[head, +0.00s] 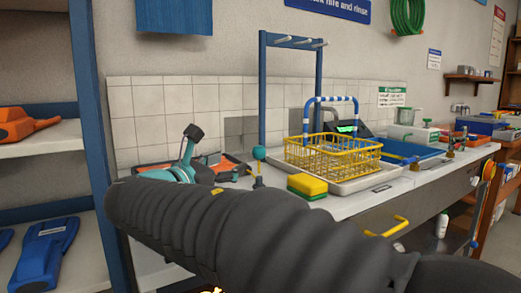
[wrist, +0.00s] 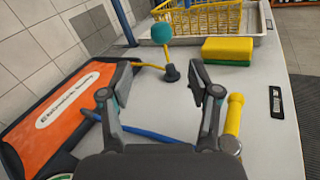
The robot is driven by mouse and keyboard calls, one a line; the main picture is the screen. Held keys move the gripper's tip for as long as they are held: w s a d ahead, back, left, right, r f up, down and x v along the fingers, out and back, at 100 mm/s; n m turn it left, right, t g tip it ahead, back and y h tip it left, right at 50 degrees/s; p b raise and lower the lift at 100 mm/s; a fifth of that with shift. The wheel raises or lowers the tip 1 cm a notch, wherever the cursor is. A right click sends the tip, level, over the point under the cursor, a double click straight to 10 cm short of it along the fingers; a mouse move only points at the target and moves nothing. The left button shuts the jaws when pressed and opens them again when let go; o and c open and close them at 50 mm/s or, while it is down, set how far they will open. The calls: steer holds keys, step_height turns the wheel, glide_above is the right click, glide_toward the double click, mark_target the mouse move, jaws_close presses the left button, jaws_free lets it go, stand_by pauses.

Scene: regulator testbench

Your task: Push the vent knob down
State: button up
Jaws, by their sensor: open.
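A teal ball knob (wrist: 162,33), which looks like the vent knob, tops a thin yellow stem on a small black base (wrist: 170,72) on the grey bench. It stands upright and also shows in the head view (head: 259,153), left of the yellow sponge. My gripper (wrist: 160,85) is open and empty over the bench. In the wrist view the knob and its base appear beyond the gap between the fingers, apart from them. In the head view my dark arm hides part of the bench front.
A yellow-green sponge (wrist: 227,51) lies right of the knob. A yellow wire basket (head: 330,157) sits in a white tray behind it. An orange mat (wrist: 65,118) lies left, and a blue rod (wrist: 140,131) lies beneath the fingers. A yellow cylindrical piece (wrist: 234,114) is beside the right finger.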

mark_target(255, 154)
steer(key=x, duration=1.3)
steer(key=shift+w+d+p, duration=0.1)
steer(key=shift+d+p, duration=0.05)
steer(key=shift+p, duration=0.25)
steer(key=shift+f, duration=0.1)
jaws_close()
